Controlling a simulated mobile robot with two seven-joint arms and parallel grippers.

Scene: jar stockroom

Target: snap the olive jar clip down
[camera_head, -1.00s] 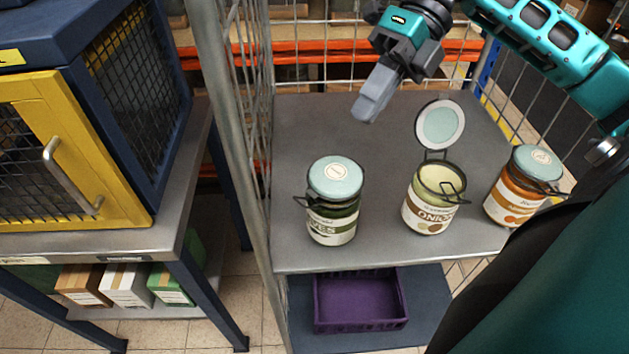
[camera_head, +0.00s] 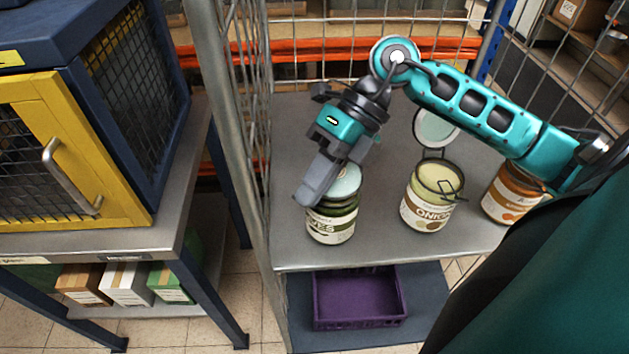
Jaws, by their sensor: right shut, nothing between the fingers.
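The olive jar (camera_head: 334,224) stands upright at the left of the grey shelf, its label partly readable as "...VES". Its pale green lid (camera_head: 347,181) is down on the jar, partly covered by my right gripper. My right gripper (camera_head: 308,199) is shut and empty, with its fingertips at the left side of the jar's lid, where the clip was seen earlier. The clip is hidden behind the fingers now, and I cannot tell whether they touch it. My left gripper is not in view.
An onion jar (camera_head: 428,212) with its lid (camera_head: 437,127) standing open is in the middle of the shelf. An orange-filled jar (camera_head: 509,196) stands at the right, under my arm. Wire mesh encloses the shelf. A purple crate (camera_head: 360,322) sits below.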

